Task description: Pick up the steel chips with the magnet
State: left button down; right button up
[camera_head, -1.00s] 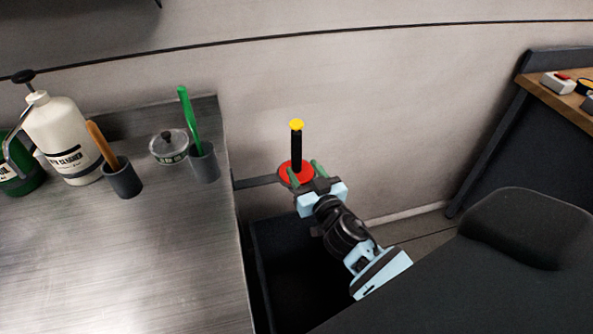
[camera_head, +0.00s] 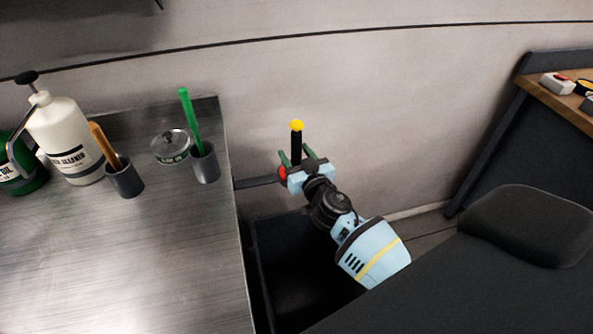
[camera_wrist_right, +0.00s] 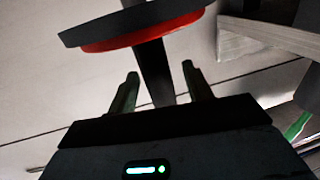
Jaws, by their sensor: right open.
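The magnet (camera_head: 296,138) stands upright at the right side of the bench, a black stick with a yellow knob on top and a red disc at its foot. A dark bracket (camera_head: 258,182) reaches from the bench edge to it. My right gripper (camera_head: 296,152) is open, its two green fingers either side of the black stick in the picture. The right wrist view shows the red disc (camera_wrist_right: 140,32) and the dark stick (camera_wrist_right: 154,72) between the fingertips (camera_wrist_right: 160,72); I cannot tell whether they touch it. My left gripper is out of view.
A dark open bin (camera_head: 262,270) stands below the bracket. A wooden-topped table (camera_head: 560,100) is at far right.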

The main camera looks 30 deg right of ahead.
aim_at(299, 128)
jog(key=c, duration=1.1)
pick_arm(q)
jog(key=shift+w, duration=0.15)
pick_arm(e)
jog(key=shift+r, duration=0.1)
